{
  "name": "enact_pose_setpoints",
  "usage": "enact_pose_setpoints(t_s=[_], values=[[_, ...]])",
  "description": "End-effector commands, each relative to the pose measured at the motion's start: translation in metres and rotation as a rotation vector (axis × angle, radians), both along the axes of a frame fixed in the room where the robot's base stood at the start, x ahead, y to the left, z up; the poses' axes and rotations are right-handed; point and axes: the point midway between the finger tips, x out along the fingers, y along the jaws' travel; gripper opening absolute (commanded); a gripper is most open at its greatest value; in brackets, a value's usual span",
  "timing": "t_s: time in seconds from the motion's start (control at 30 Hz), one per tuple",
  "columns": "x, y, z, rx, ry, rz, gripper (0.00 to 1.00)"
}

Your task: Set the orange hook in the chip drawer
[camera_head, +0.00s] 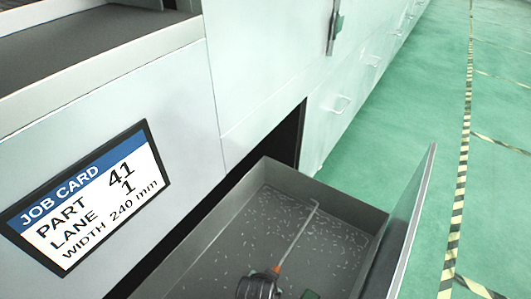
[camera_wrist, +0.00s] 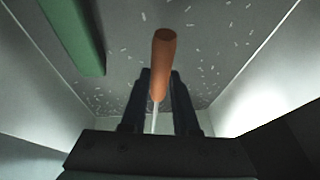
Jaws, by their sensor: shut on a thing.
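The orange hook (camera_wrist: 163,62) has an orange handle and a long thin pale rod. My gripper (camera_wrist: 160,88) is shut on it, with the dark fingers on either side near the handle. In the head view the hook's rod (camera_head: 298,238) stretches away from my gripper (camera_head: 262,285) to a bent tip, over the chip drawer (camera_head: 335,203). The drawer is pulled open, grey inside, with pale chips scattered on its floor. My gripper is inside or just above the drawer; whether the hook touches the floor I cannot tell.
A green object (camera_wrist: 75,35) lies in the drawer beside the handle; a bit of it shows in the head view (camera_head: 310,294). The drawer front (camera_head: 410,225) stands up at right. A job card sign (camera_head: 88,198) is on the pale cabinet. Green floor lies beyond.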

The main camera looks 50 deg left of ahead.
Motion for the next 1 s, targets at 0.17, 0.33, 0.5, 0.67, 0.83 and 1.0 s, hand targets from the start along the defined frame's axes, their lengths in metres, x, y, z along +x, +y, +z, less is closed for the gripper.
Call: enact_pose_setpoints(t_s=[0.17, 0.33, 0.5, 0.67, 0.83, 1.0], values=[[0.000, 0.001, -0.021, 0.001, -0.002, 0.001, 0.00], [0.000, 0.000, -0.039, 0.000, -0.001, 0.000, 0.00], [0.000, 0.000, -0.059, 0.001, -0.001, 0.000, 0.00], [0.001, 0.000, -0.056, 0.001, -0.002, 0.000, 0.00], [0.001, 0.000, -0.060, 0.001, -0.001, 0.000, 0.00], [0.000, 0.000, -0.065, 0.000, -0.001, 0.000, 0.00]])
